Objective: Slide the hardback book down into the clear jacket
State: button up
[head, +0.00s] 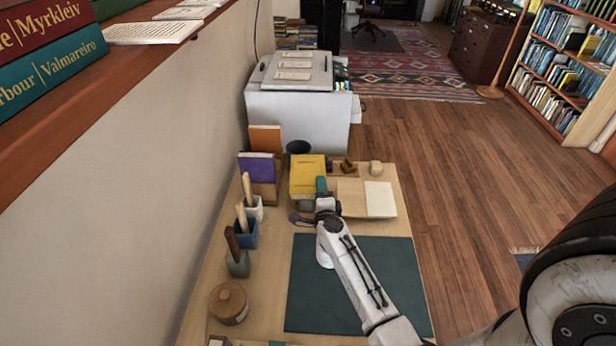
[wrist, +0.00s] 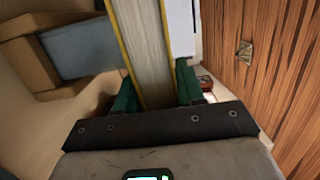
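The yellow hardback book (head: 307,172) is above the far part of the wooden table, its yellow cover facing the head camera. In the wrist view its pale page block (wrist: 145,45) shows between two thin yellow cover edges. My gripper (head: 321,187) is at the book's lower right in the head view. In the wrist view the green fingers of my gripper (wrist: 155,95) stand on either side of the book and appear closed on it. I cannot make out the clear jacket in either view. A grey-green block (head: 305,205) shows just below the book.
A purple book (head: 257,168) and an orange one (head: 265,139) stand at the table's back left. Tool holders (head: 246,234) and a round wooden pot (head: 228,302) line the left side. The dark green mat (head: 315,290) is clear beside my arm.

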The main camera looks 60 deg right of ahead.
grip_shut()
jog(key=shift+r, duration=0.1)
